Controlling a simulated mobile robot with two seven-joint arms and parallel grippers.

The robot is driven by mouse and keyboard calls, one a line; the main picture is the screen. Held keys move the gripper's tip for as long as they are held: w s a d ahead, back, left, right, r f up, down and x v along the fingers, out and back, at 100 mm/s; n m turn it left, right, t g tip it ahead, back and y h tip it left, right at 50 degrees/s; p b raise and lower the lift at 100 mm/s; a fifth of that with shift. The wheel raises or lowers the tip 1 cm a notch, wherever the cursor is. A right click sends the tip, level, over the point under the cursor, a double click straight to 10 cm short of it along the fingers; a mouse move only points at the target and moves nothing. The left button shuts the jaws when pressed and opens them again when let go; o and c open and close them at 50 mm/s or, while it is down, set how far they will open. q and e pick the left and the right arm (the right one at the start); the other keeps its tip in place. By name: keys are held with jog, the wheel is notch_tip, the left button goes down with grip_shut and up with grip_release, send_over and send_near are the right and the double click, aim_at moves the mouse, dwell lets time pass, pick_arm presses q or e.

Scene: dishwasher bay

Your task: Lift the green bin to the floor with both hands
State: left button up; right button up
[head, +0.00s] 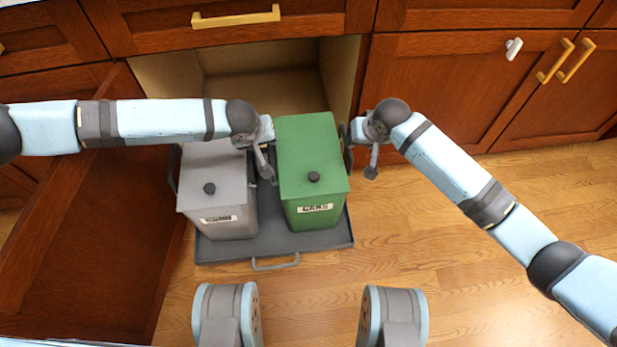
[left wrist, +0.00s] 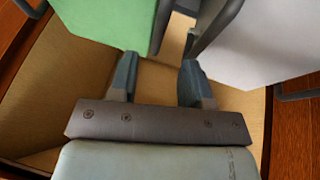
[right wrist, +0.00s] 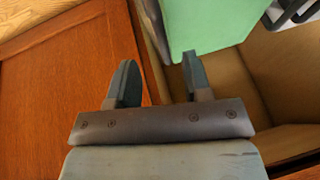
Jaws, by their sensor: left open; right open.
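The green bin (head: 312,165), with a dark lid knob and a front label, stands upright on the pull-out tray. My left gripper (head: 268,165) is open in the narrow gap between the green bin and the grey bin. The left wrist view shows its open fingers (left wrist: 157,82), with the green bin (left wrist: 110,18) at the left. My right gripper (head: 362,155) is open beside the green bin's right side. In the right wrist view its fingers (right wrist: 160,82) are apart, with the bin's dark side handle (right wrist: 153,25) ahead between them. Whether either gripper touches the bin is unclear.
A grey bin (head: 217,195) stands left of the green one on the dark tray (head: 225,252), which has a front handle (head: 275,265). The open cabinet (head: 265,75) lies behind; its door (head: 110,230) swings out at left. Wooden floor (head: 450,290) is clear at right.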

aim_at(269, 146)
pick_arm(q)
jog(key=x, duration=0.8)
jog(key=shift+w+f, duration=0.1)
jog(key=shift+f, duration=0.05)
pick_arm(e)
jog(key=x, duration=0.8)
jog(key=shift+w+f, duration=0.1)
jog(key=shift+f, duration=0.1)
pick_arm(q)
jog(key=shift+c, duration=0.3)
pick_arm(e)
jog(key=shift+c, duration=0.3)
pick_arm(q)
grip_shut()
pick_arm(e)
grip_shut()
